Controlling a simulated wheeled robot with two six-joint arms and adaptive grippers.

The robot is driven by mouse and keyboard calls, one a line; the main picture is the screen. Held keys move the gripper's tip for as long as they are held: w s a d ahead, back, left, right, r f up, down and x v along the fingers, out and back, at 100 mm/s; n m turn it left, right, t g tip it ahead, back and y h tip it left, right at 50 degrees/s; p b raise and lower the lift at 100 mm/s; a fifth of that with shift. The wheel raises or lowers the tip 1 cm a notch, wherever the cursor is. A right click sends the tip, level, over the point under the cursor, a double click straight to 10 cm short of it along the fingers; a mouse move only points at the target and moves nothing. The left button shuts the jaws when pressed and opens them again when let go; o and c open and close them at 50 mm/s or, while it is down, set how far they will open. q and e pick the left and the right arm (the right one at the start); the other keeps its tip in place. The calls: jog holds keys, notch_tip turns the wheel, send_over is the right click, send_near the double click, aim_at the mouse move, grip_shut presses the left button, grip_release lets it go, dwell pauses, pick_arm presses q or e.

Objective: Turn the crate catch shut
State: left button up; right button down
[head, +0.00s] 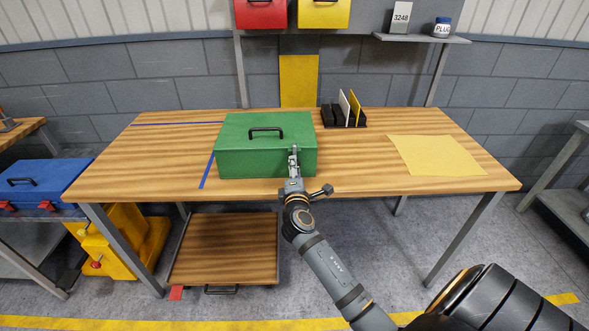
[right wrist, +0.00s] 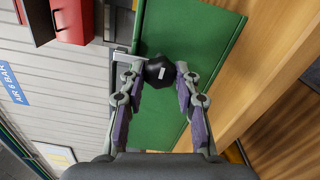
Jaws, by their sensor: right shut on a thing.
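The green crate (head: 240,158) stands closed on the wooden workbench, with a black handle on its lid. Its green front also fills the middle of the right wrist view (right wrist: 160,118). The catch (right wrist: 158,71) is a dark knob with a small pale mark on the crate's front. My right gripper (head: 294,155) reaches the right part of the crate front. In the right wrist view, its two fingertips (right wrist: 159,76) close on the knob from both sides. The catch is hidden behind the gripper in the head view. My left gripper is not in view.
The workbench (head: 370,185) has a yellow sheet (head: 437,155) at right and a black rack (head: 343,116) holding thin panels behind the crate. Blue tape (head: 207,171) marks the left. A wooden tray (head: 225,248) lies below. Red (head: 260,14) and yellow (head: 323,13) boxes hang above.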

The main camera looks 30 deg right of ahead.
jog(key=c, duration=1)
grip_release()
jog(key=shift+o, duration=0.2)
jog(key=v, duration=0.7)
jog(key=shift+s, duration=0.3)
jog(key=shift+a, duration=0.1)
notch_tip(320, 180, down, 19)
jog(key=a+m+g+y, duration=0.1)
jog(key=a+g+y, duration=0.2)
jog(key=y, duration=0.1)
jog(key=s+a+f+m+g+y+p, duration=0.15)
jog(key=s+f, duration=0.35)
jog(key=f, duration=0.5)
jog(key=s+f+m+g+y, duration=0.1)
jog(key=s+f+m+g, duration=0.15)
jog(key=s+f, duration=0.55)
jog(key=s+f+m+g, duration=0.2)
jog(key=s+f, duration=0.4)
jog(key=s, duration=0.4)
jog(key=s+f+m+g+y+p, duration=0.1)
jog(key=s+f+m, duration=0.3)
jog(key=s, duration=0.5)
jog(key=s+f+m+g+y, duration=0.1)
jog(key=s+f+g, duration=0.3)
jog(key=s+f, duration=0.4)
jog(key=s+m, duration=0.1)
jog(key=s, duration=0.1)
jog(key=shift+s+f+m, duration=0.3)
jog(key=shift+m, duration=0.1)
